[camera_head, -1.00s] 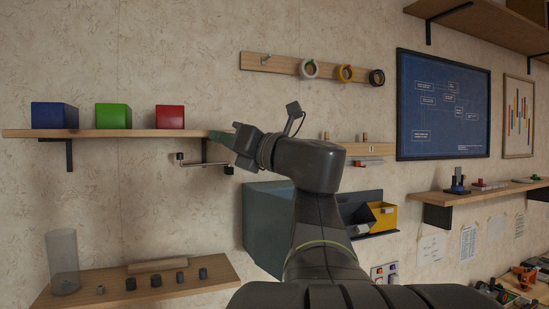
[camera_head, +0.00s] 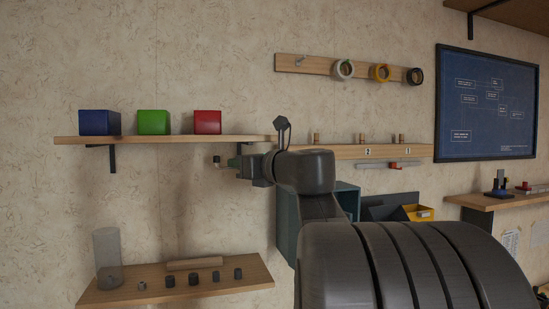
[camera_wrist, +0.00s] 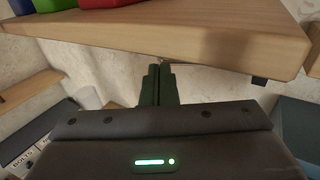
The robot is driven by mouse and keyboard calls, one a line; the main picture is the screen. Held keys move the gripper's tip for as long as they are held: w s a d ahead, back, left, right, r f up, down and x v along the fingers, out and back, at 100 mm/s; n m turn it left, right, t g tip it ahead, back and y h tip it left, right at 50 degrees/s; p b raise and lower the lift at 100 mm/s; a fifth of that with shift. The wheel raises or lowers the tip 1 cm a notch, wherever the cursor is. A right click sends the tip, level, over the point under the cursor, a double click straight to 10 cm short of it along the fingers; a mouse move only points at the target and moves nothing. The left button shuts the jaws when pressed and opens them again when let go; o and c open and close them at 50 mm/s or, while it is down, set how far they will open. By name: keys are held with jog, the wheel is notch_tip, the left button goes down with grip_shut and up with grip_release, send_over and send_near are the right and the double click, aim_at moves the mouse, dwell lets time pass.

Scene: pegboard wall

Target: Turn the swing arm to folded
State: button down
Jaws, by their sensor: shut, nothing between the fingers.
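The swing arm (camera_head: 217,162) sits on the wall below the right part of the left shelf. Only its dark knob and a short piece of bar show in the head view; the rest is hidden behind my gripper. My gripper (camera_head: 233,162) is just right of that knob, below the shelf's edge. I cannot tell whether it touches the bar. In the wrist view my gripper (camera_wrist: 160,84) has its dark fingers together, with nothing between them, beneath the shelf. I cannot make out the swing arm in the wrist view.
The wooden shelf (camera_head: 160,139) with blue, green and red boxes is close above my gripper. A lower shelf (camera_head: 232,282) holds a clear cylinder and several small dark cylinders. A teal cabinet (camera_head: 287,222) is to the right. Bare wall lies between the shelves.

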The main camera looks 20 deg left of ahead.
aim_at(219, 161)
jog(key=shift+p+x, duration=0.55)
jog(key=shift+x, duration=1.7)
